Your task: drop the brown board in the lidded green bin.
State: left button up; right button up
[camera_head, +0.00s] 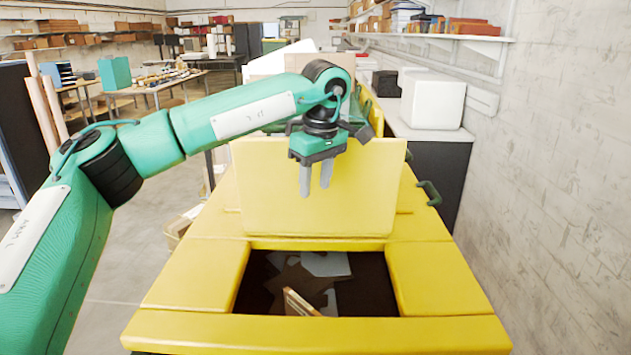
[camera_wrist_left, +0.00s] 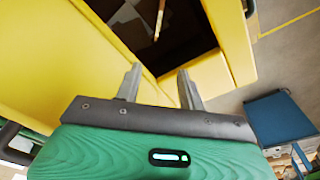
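The bin's yellow top (camera_head: 190,285) fills the lower middle of the head view, and its yellow lid (camera_head: 320,205) stands raised behind a dark rectangular opening. A brown board (camera_head: 300,302) is inside the opening, tilted, among pale and dark scraps. The wrist view also shows a thin brown board (camera_wrist_left: 159,20) in the dark opening. My left gripper (camera_head: 315,190) hangs in front of the raised lid, above the opening's far edge. In the wrist view the left gripper's fingers (camera_wrist_left: 160,88) are spread apart with nothing between them. My right gripper is not in view.
A white box (camera_head: 433,100) sits on a counter to the right, beside a bare wall. Tables (camera_head: 155,88) with small items stand at the back left. A blue object (camera_wrist_left: 280,118) shows at right in the wrist view.

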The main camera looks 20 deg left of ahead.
pick_arm(q)
notch_tip(320, 180, up, 14)
jog(key=d+b, duration=0.1)
jog(key=b, duration=0.1)
jog(key=shift+s+d+f, duration=0.2)
jog(key=shift+s+f, duration=0.05)
jog(key=shift+s, duration=0.2)
